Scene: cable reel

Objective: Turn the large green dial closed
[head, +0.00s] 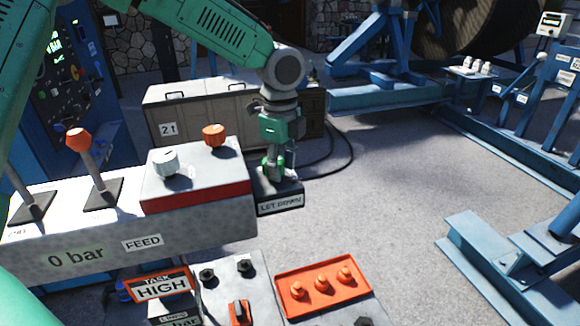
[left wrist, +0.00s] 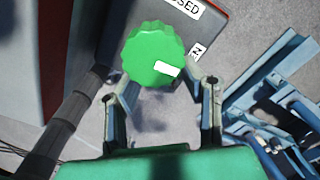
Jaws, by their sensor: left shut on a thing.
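The large green dial (left wrist: 150,48) has a scalloped edge and a white mark, which sits at its lower right in the left wrist view. Partly cut-off labels read "SED" (left wrist: 184,5) and "N" (left wrist: 196,51). In the head view the dial (head: 268,168) is mostly hidden by my left gripper (head: 277,166), which points down over the "LET DOWN" box (head: 280,203). In the left wrist view the fingers of my left gripper (left wrist: 158,73) are shut on the dial, one on each side of its lower part. My right gripper is not in view.
Left of the box stands a console with a white knob (head: 166,162), an orange knob (head: 213,135) and levers (head: 94,170). A red panel (head: 318,285) with orange knobs lies in front. A grey cabinet (head: 205,105) stands behind. The floor to the right is clear up to blue frames (head: 500,270).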

